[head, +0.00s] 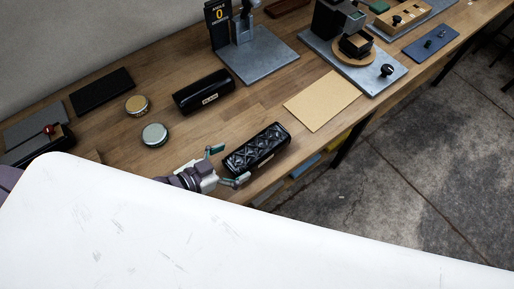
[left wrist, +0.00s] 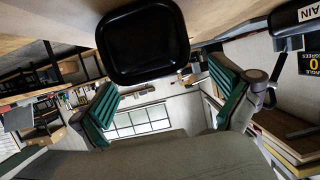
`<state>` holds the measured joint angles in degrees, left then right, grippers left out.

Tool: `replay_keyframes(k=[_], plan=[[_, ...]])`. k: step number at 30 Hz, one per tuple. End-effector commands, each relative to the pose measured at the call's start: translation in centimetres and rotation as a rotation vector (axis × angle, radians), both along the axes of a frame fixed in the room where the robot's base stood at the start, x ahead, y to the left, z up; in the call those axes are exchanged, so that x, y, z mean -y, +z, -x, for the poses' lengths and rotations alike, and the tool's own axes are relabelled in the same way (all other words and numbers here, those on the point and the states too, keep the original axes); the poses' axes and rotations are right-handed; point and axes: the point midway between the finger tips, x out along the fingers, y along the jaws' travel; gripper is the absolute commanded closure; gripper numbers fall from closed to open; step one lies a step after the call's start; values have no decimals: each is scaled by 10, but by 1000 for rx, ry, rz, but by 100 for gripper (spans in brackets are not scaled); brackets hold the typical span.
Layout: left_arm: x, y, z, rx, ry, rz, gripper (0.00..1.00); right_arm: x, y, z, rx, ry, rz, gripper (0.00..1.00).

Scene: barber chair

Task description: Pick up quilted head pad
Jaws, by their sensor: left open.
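The quilted head pad (head: 257,149) is a long black padded block with a diamond-stitched top and a label on its front side. It lies on the wooden bench near the front edge. My left gripper (head: 229,165) is open at the pad's left end, with its fingers spread and nothing between them that I can make out. In the left wrist view, a black, rounded-square end face (left wrist: 143,42), seemingly the pad's, shows ahead of the open green-padded fingers (left wrist: 163,85). My right gripper is not in view.
A smooth black labelled block (head: 203,92) lies behind the pad on the wooden bench (head: 180,117). Two round tins, tan (head: 137,105) and green (head: 155,135), stand to the left. A tan sheet (head: 322,101) lies right of the pad. A grey metal stand (head: 257,57) is farther back.

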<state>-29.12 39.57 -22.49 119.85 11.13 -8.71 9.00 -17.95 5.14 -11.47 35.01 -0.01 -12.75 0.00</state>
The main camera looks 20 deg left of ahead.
Motion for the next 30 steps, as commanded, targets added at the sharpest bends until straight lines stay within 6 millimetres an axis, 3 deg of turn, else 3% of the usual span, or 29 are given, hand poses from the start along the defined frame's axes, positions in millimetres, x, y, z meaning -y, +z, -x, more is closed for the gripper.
replay_keyframes(k=[7, 15, 23, 24, 30], plan=[[10, -7, -14, -1, 0, 1, 0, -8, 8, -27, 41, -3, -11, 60], [30, -24, -39, 0, -1, 2, 0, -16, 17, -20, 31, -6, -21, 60], [32, -27, -42, 0, -2, 1, 0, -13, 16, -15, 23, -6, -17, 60], [32, -27, -42, 0, -2, 1, 2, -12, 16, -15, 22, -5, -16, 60], [32, -27, -41, -1, -1, 0, 35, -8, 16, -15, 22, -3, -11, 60]])
